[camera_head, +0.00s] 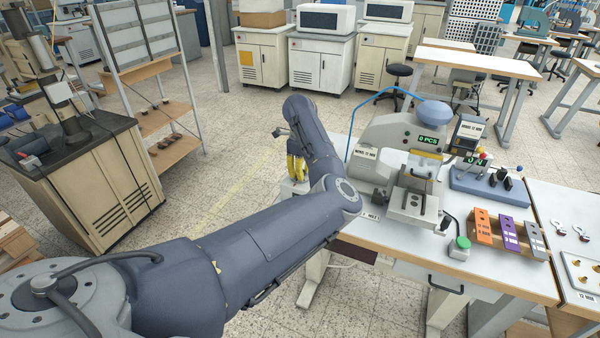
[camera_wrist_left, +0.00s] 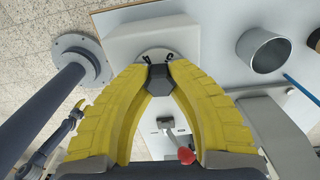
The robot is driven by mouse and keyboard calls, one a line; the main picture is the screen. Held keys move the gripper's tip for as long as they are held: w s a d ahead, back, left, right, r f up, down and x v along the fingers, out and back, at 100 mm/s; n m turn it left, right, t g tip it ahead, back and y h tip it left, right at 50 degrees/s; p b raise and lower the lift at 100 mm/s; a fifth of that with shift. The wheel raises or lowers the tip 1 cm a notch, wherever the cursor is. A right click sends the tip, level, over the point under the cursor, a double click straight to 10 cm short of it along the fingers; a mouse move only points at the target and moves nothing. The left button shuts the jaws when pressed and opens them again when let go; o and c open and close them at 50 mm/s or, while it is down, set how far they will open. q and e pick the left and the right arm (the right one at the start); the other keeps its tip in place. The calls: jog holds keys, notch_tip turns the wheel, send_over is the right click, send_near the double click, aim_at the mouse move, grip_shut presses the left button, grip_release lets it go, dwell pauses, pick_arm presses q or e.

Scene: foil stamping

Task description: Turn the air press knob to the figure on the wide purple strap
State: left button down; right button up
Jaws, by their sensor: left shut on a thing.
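My left gripper (camera_head: 297,168) has yellow fingers and is at the left end of the press table, partly hidden by my own arm. In the left wrist view its fingers (camera_wrist_left: 160,78) are shut on a dark knob (camera_wrist_left: 161,84). A round grey face (camera_wrist_left: 152,54) shows behind the knob, on a pale box. The knob is hidden in the head view. The wide purple strap (camera_head: 508,231) lies between an orange strap (camera_head: 483,225) and a grey strap (camera_head: 534,240); its printed figure is too small to read surely. My right gripper is not in view.
The press (camera_head: 400,145) with its green counter stands right of my left arm. A green button box (camera_head: 460,248) is at the table's front. A blue hose (camera_head: 352,130) arches behind the arm. A red-tipped lever (camera_wrist_left: 186,154) shows below the fingers in the wrist view.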

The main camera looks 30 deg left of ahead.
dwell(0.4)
pick_arm(q)
jog(key=c, duration=1.1)
grip_release()
notch_tip(320, 180, up, 12)
